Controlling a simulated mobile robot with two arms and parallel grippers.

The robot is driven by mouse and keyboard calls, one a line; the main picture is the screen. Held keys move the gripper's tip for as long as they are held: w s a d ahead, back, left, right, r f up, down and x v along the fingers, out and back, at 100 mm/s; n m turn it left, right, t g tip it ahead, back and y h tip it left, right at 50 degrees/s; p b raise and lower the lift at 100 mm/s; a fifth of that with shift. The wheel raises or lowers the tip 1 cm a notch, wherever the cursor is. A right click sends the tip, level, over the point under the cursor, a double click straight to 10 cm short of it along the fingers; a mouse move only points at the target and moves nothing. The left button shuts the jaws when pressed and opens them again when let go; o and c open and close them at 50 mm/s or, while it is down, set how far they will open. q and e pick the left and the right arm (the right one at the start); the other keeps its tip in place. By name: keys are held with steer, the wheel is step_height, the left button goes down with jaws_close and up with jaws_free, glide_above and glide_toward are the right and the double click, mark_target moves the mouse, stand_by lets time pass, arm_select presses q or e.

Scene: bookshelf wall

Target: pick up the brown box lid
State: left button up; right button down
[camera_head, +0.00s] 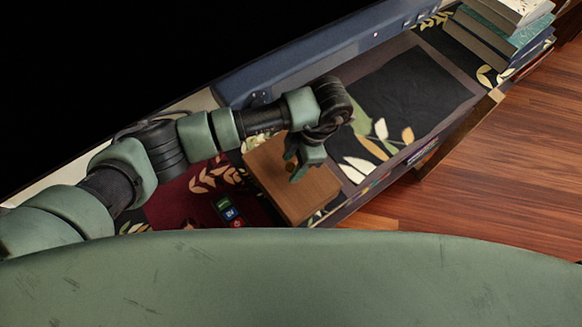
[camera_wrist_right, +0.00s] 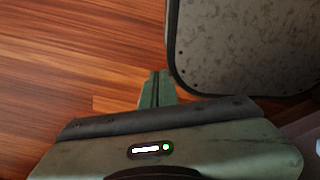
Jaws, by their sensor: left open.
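The brown box lid (camera_head: 310,197) shows in the head view as the flat brown top of a box on the patterned surface near the middle. My left gripper (camera_head: 293,170) points down over it, open, with its fingers in front of the lid. I cannot tell whether the fingertips touch the lid. Part of the lid is hidden behind the gripper. My right gripper (camera_wrist_right: 155,88) shows in the right wrist view above the wooden floor. Its fingers are together with nothing visible between them.
A stack of books (camera_head: 505,30) stands at the top right. A dark red cloth area (camera_head: 185,205) with small colored items lies left of the box. A dark panel (camera_head: 410,100) with a leaf pattern lies right of it. Wooden floor (camera_head: 490,160) is clear at the right.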

arm_select(q)
jaws_close()
steer(key=shift+r, duration=0.15)
